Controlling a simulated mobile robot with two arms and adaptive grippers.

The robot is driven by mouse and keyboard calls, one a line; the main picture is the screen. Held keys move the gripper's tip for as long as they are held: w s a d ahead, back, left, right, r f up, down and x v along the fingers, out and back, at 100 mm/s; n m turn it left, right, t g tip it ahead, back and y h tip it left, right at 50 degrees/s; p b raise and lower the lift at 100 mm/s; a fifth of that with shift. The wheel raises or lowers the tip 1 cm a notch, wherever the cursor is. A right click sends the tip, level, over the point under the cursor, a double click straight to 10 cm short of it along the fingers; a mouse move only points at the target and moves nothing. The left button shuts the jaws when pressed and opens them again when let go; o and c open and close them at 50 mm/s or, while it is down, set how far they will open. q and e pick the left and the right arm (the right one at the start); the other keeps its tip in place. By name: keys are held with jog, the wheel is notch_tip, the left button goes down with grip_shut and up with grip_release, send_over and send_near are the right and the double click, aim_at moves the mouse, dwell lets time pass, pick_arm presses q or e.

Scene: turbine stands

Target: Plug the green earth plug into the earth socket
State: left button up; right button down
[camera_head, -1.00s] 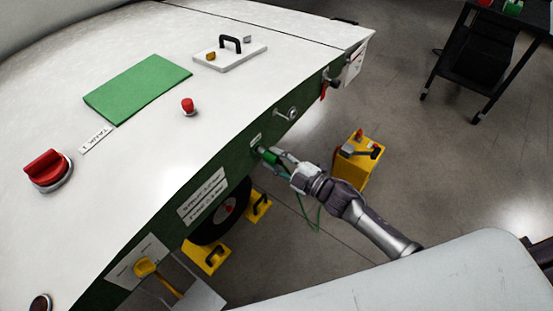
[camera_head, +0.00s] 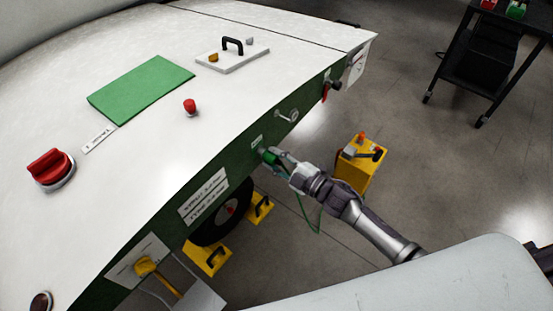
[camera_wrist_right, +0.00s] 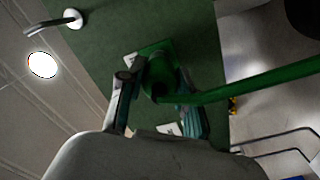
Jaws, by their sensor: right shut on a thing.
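The green earth plug (camera_head: 271,157) is at the dark green side panel of the white-topped stand, below a small white label (camera_head: 257,141). My right gripper (camera_head: 281,162) is shut on the plug. In the right wrist view the plug (camera_wrist_right: 157,75) sits between the fingers, pointed at the green panel, with its thick green cable (camera_wrist_right: 250,88) leading off right. The socket is hidden behind the plug, and I cannot tell whether the plug is inside it or only touching. The left gripper is not in view.
A yellow box (camera_head: 356,165) stands on the floor beyond my right arm. Yellow wheel chocks (camera_head: 208,256) and a black wheel (camera_head: 222,215) are below the panel. A chrome handle (camera_head: 288,115) sits on the panel further right. A black cart (camera_head: 485,65) stands at the upper right.

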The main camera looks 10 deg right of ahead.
aim_at(277, 161)
jog(key=shift+w+r, duration=0.15)
jog(key=shift+r, duration=0.05)
jog(key=c, duration=1.2)
grip_release()
jog(key=shift+a, duration=0.1)
jog(key=o, duration=0.3)
jog(key=shift+w+a, duration=0.1)
jog(key=shift+a, duration=0.05)
jog(key=shift+o, duration=0.9)
jog(key=shift+w+a+f, duration=0.1)
jog(key=shift+w+f, duration=0.1)
jog(key=shift+o, duration=0.8)
jog(key=shift+s, duration=0.2)
jog(key=shift+d, duration=0.2)
jog(key=shift+p+v, duration=0.8)
jog(key=shift+v, duration=2.75)
